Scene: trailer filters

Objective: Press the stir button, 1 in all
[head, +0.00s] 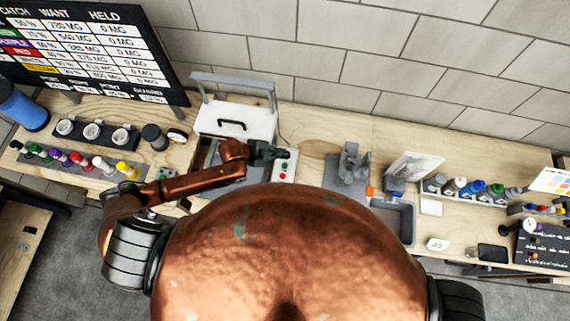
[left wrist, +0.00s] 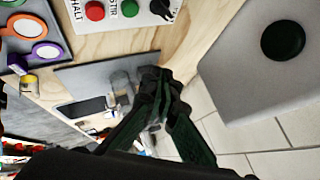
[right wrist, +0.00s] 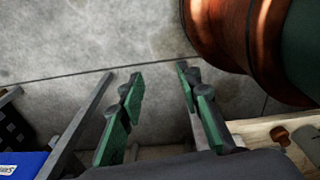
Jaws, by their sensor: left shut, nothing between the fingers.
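A white control panel (head: 286,172) stands on the bench left of the middle in the head view, with small red and green buttons. My left gripper (head: 279,153) is shut and empty, close to the panel's upper part. In the left wrist view its closed fingertips (left wrist: 156,78) are apart from the buttons. My right gripper (right wrist: 160,82) is open and empty, away from the panel.
A white box (head: 235,122) with a black handle stands just left of the panel. A grey fixture (head: 351,170) and a grey bin (head: 397,217) stand to the right. Several coloured bottles line the bench's left part. A tiled wall (head: 370,60) runs behind.

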